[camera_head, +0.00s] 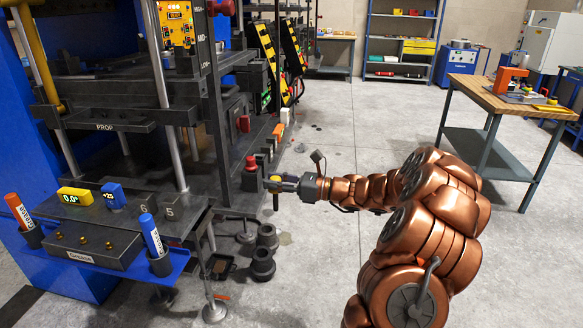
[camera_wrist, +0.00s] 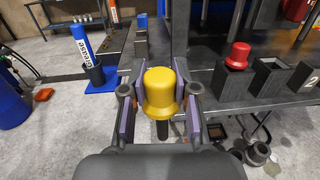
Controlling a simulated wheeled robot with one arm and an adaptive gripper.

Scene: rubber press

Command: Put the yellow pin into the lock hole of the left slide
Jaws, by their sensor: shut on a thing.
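The yellow pin (camera_wrist: 160,92), with a rounded knob head and dark shank, is held upright between the purple-padded fingers of my gripper (camera_wrist: 160,104). In the head view my gripper (camera_head: 277,186) reaches left from the arm's end, just right of the press's front corner, with a bit of yellow at its tip. The pin's dark shank (camera_head: 276,202) hangs below the fingers, clear of any surface. I cannot make out the left slide or its lock hole for certain in either view.
A red knob (camera_head: 251,163) stands on the press ledge close beside my gripper; it also shows in the wrist view (camera_wrist: 237,55), beside open dark boxes (camera_wrist: 271,79). Dark rings (camera_head: 263,264) lie on the floor below. A blue shelf (camera_head: 60,257) holds markers.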

